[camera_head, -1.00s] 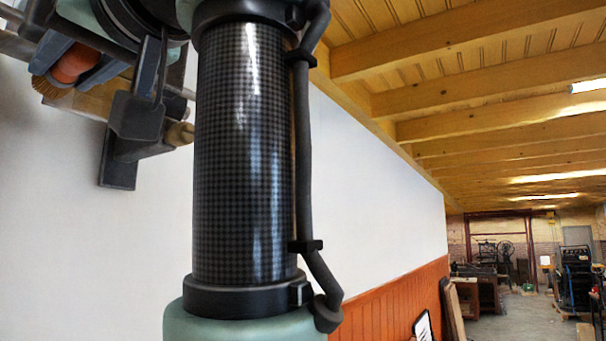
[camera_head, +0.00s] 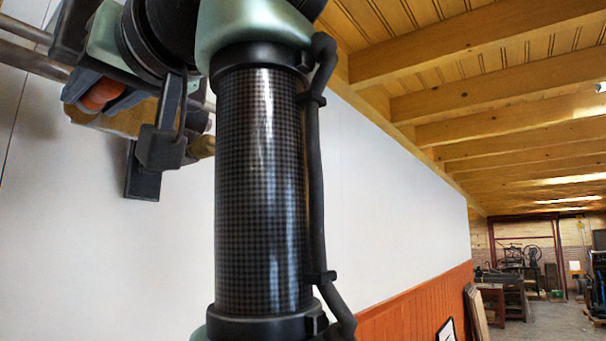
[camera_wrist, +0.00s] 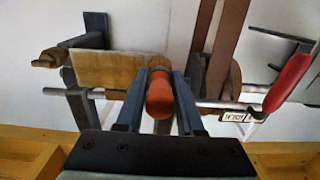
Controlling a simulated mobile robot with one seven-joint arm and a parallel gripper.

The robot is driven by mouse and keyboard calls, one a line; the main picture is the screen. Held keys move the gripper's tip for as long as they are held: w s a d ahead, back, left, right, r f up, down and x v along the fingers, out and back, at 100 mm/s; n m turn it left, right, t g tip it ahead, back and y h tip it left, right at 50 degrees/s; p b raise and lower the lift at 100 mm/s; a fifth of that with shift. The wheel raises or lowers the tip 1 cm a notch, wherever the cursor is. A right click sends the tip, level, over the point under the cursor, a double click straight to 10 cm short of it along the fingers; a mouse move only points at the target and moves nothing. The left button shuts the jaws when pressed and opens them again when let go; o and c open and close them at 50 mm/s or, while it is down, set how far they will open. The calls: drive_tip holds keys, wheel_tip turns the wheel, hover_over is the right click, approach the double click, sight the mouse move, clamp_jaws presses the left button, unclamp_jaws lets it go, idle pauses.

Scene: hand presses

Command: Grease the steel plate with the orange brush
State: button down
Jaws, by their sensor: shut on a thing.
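My gripper (camera_wrist: 160,84) is shut on the orange handle of the brush (camera_wrist: 159,98), which sits between its two fingers in the wrist view. The brush's bristle end points away from the wrist camera and is mostly hidden. In the head view, a small part of the orange brush (camera_head: 103,95) shows between the grey fingers of my gripper (camera_head: 100,92) at the upper left. My dark arm link covers the middle of that view. I cannot make out the steel plate in either view.
A wooden board with a knob (camera_wrist: 105,69) is at a metal rail (camera_wrist: 60,91), behind the gripper. A red handle (camera_wrist: 288,82) and a brown wooden post (camera_wrist: 228,45) are to the right. A white wall (camera_head: 380,225) stands behind. The far room is open at the right.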

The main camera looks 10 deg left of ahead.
drive_tip(key=shift+w+d+p, duration=0.4)
drive_tip(key=shift+w+p, duration=0.1)
drive_tip(key=shift+w, duration=0.3)
drive_tip(key=shift+w+d+p, duration=0.35)
drive_tip(key=shift+w+p, duration=0.15)
drive_tip(key=shift+w, duration=0.3)
drive_tip(key=shift+s+a+b, duration=0.4)
drive_tip(key=shift+s, duration=0.3)
drive_tip(key=shift+s+a+b, duration=0.2)
drive_tip(key=shift+s+a, duration=0.05)
drive_tip(key=shift+s, duration=0.35)
drive_tip(key=shift+s+a+b, duration=0.15)
drive_tip(key=shift+s+a, duration=0.1)
drive_tip(key=shift+s, duration=0.35)
drive_tip(key=b+v, duration=0.1)
drive_tip(key=v, duration=0.5)
drive_tip(key=v, duration=0.3)
